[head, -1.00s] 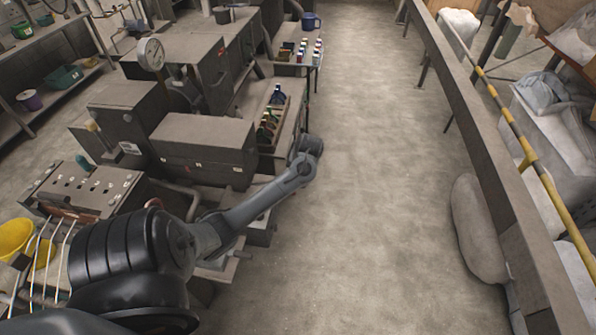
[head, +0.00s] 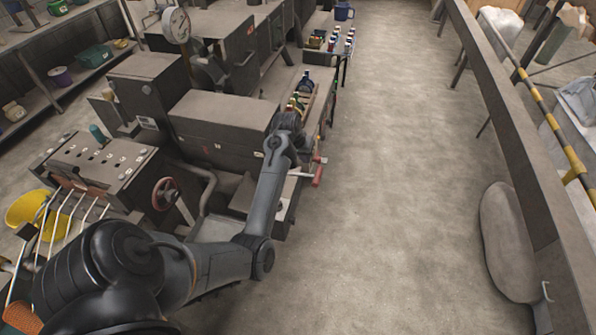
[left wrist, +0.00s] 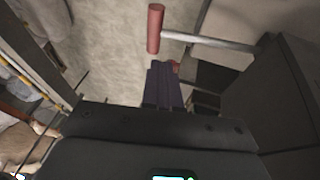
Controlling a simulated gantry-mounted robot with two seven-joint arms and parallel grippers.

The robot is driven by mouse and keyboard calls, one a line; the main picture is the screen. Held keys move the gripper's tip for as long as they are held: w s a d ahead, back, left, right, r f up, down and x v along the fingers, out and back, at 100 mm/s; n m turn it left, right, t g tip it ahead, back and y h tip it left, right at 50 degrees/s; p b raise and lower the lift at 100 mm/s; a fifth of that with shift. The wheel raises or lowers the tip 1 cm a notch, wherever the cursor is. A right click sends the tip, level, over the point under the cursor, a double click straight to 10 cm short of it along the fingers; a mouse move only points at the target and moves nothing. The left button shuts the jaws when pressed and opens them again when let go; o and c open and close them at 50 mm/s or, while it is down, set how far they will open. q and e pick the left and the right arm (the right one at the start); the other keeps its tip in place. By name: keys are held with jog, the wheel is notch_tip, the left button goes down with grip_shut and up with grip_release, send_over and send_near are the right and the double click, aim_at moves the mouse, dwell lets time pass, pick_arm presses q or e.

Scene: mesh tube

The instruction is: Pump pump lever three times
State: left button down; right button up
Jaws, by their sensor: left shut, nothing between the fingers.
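A red cylindrical grip on a pale metal rod, which looks like the pump lever (head: 318,176), sticks out from the right side of the machine bench into the aisle. In the left wrist view the lever grip (left wrist: 155,28) is at the top, with its rod running right. My left gripper (left wrist: 163,72) is shut and empty, its dark fingertips a little below the grip in that view and seemingly apart from it. In the head view my wrist hides most of the gripper. My right gripper is not in view.
A red handwheel (head: 165,193) and a panel with pale levers (head: 103,165) are at the left. Bottles (head: 303,85) stand on the bench behind my wrist. A long beam (head: 500,120) and a sack (head: 508,240) border the open aisle floor on the right.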

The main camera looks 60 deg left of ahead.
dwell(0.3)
pick_arm(q)
send_over(312, 177)
notch_tip(312, 177, down, 8)
jog(key=shift+f, duration=0.65)
